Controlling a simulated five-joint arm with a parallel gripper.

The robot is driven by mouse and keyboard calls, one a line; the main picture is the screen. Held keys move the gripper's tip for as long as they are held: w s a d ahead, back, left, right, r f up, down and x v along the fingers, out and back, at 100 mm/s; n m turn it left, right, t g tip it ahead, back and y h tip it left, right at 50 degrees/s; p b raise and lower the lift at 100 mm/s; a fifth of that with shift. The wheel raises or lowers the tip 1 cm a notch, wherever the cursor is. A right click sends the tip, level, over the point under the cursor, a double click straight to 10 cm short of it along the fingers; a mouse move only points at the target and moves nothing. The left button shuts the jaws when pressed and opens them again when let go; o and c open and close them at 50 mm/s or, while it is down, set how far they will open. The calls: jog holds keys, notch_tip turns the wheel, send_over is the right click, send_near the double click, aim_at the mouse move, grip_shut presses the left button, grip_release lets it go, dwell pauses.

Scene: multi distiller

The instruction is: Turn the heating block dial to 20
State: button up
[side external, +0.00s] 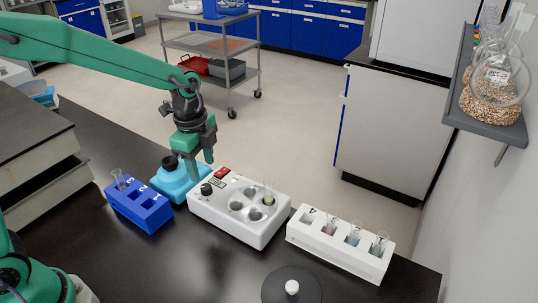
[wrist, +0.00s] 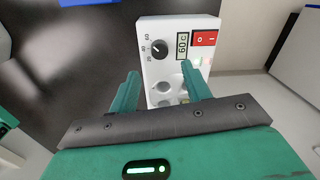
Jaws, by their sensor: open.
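The heating block (side external: 238,222) is a white box on the dark bench, with round wells in its top and a tube in one well. Its black dial (side external: 206,189) is at the left end, and the red switch (side external: 222,172) is beside the display. In the wrist view the dial (wrist: 158,49) has marks 20, 40 and 60 around it; the display (wrist: 183,46) reads 60 c. I cannot tell exactly where the dial points. My gripper (side external: 200,160) is open and empty, above and behind the block's dial end. In the wrist view its fingers (wrist: 162,84) are apart, clear of the dial.
A cyan bottle (side external: 182,182) with a black cap stands left of the block, close to my gripper. A blue rack (side external: 140,208) is farther left. A white rack (side external: 340,247) with tubes is at right. A dark disc (side external: 291,287) with a white knob lies in front.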

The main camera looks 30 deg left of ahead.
aim_at(207, 187)
jog(key=shift+w+f, duration=0.15)
jog(key=shift+f, duration=3.2)
jog(key=c, duration=1)
